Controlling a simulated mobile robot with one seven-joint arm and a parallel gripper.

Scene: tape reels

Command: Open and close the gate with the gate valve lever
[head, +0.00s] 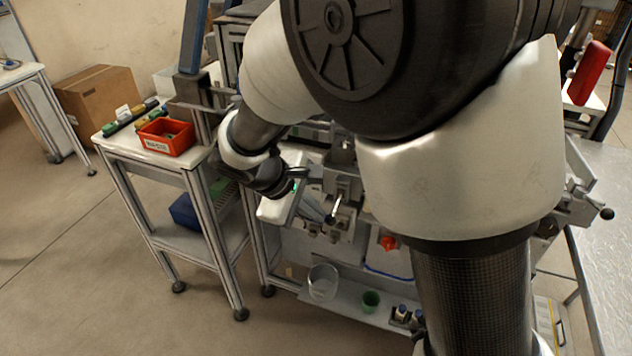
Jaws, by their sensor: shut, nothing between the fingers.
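My gripper (297,174) is small in the head view, left of the middle, at the end of my arm. It points right, toward the metal fittings on the front of the machine (343,187). Its fingers are shut with nothing between them. A short bright metal lever (337,204), which looks like the gate valve lever, stands on a bracket to the right of and below the gripper. The lever appears apart from the fingers. My large arm links cover much of the machine, and I cannot tell whether the gate is open or shut.
A side table (150,150) at left holds a red bin (166,137). A low shelf (345,306) under the machine carries a clear beaker (322,283), a green cup (370,300) and small bottles. A red knob (388,243) sits low on the machine. Floor is clear at lower left.

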